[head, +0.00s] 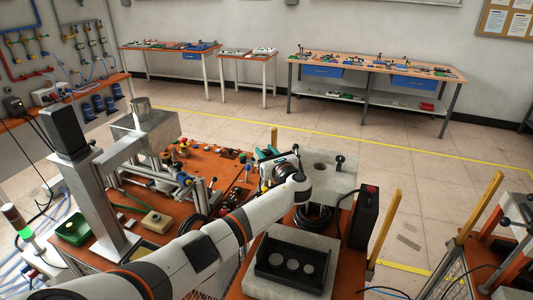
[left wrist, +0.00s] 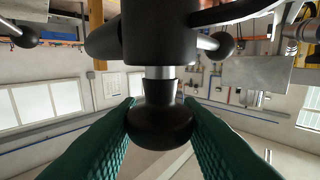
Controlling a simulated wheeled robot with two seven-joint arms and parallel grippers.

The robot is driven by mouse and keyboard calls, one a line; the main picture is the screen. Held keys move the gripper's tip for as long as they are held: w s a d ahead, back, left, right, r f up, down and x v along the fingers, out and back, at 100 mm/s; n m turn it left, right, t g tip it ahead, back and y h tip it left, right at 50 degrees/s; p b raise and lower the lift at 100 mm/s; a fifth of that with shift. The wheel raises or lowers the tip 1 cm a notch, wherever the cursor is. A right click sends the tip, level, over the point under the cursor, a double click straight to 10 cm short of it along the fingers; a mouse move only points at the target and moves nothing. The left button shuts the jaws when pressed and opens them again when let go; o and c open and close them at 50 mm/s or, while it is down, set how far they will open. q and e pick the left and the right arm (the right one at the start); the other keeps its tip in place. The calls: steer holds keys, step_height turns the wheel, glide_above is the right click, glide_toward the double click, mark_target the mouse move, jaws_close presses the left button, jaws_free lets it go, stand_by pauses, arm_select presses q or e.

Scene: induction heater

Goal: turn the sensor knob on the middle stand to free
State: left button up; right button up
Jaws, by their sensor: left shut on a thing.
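My left gripper (head: 266,154) reaches over the orange-topped bench at the centre of the head view, largely hidden behind its own wrist. In the left wrist view, its two teal fingers (left wrist: 160,112) are shut on a round black knob (left wrist: 160,128), one on each side. A short metal stem (left wrist: 160,73) joins the knob to a black hub (left wrist: 158,38). A lever with a black ball end (left wrist: 221,44) sticks out beside the hub. The head view does not show the held knob or its setting clearly. My right gripper is not in view.
A grey plate with a hole (head: 336,168) and a black ball-topped lever (head: 339,160) lies right of my wrist. A black block with round recesses (head: 291,262) sits in front. A tall metal column (head: 103,205) stands at left. Clear floor (head: 400,160) lies beyond the bench.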

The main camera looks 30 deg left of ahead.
arm_select(q)
steer(key=shift+r, duration=0.1)
steer(key=o, duration=1)
steer(key=shift+c, duration=0.2)
steer(key=b+v, duration=0.3)
steer(key=v, duration=0.8)
steer(key=shift+s+d, duration=0.2)
steer(key=shift+d, duration=0.2)
